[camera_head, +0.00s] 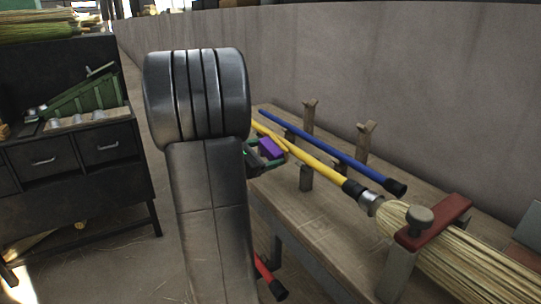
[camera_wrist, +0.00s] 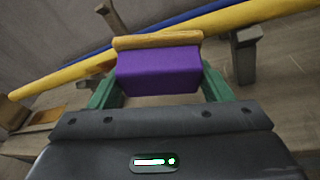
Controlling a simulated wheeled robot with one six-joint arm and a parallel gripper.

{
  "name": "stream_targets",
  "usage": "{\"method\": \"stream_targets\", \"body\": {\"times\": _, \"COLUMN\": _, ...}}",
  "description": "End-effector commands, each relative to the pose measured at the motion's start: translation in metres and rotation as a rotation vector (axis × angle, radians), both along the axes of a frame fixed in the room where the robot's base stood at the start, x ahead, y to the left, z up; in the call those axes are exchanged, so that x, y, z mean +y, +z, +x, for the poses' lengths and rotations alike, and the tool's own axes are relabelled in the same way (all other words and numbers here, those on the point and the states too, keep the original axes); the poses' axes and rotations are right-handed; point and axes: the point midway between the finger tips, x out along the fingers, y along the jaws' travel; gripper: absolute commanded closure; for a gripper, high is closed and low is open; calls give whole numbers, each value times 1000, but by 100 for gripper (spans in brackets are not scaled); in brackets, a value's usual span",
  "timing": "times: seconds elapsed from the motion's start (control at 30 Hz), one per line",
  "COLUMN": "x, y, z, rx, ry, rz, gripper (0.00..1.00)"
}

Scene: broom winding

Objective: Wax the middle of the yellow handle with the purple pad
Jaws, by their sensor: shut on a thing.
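My gripper (camera_wrist: 158,84) is shut on the purple pad (camera_wrist: 158,70), one green finger on each side. The pad is a purple block with an orange-tan strip along its far edge. The pad also shows in the head view (camera_head: 270,148), beside the yellow handle (camera_head: 322,166), partly hidden by my arm. The yellow handle (camera_wrist: 60,77) runs slantwise behind the pad in the wrist view. I cannot tell whether pad and handle touch. The handle's near end joins a black and metal collar and straw bristles (camera_head: 480,262).
A red-brown clamp with a knob (camera_head: 433,222) holds the bristles on the wooden bench (camera_head: 310,215). A blue handle (camera_head: 345,150) lies behind the yellow one, near upright posts (camera_head: 308,120). A red handle (camera_head: 268,280) is low beside the bench. A dark cabinet (camera_head: 75,160) stands left.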

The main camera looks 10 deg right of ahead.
Motion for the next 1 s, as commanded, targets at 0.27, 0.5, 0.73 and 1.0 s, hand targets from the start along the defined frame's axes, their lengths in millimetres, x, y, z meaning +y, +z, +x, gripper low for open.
{"method": "stream_targets", "body": {"times": 0.27, "x": 6, "y": 1, "z": 11, "rx": -1, "ry": -1, "rz": 0, "gripper": 56}}
{"method": "stream_targets", "body": {"times": 0.5, "x": 13, "y": 2, "z": 28, "rx": -1, "ry": 0, "rz": 0, "gripper": 56}}
{"method": "stream_targets", "body": {"times": 0.73, "x": 18, "y": 3, "z": 41, "rx": 0, "ry": 0, "rz": -1, "gripper": 56}}
{"method": "stream_targets", "body": {"times": 1.0, "x": 23, "y": 4, "z": 53, "rx": -1, "ry": -1, "rz": 1, "gripper": 56}}
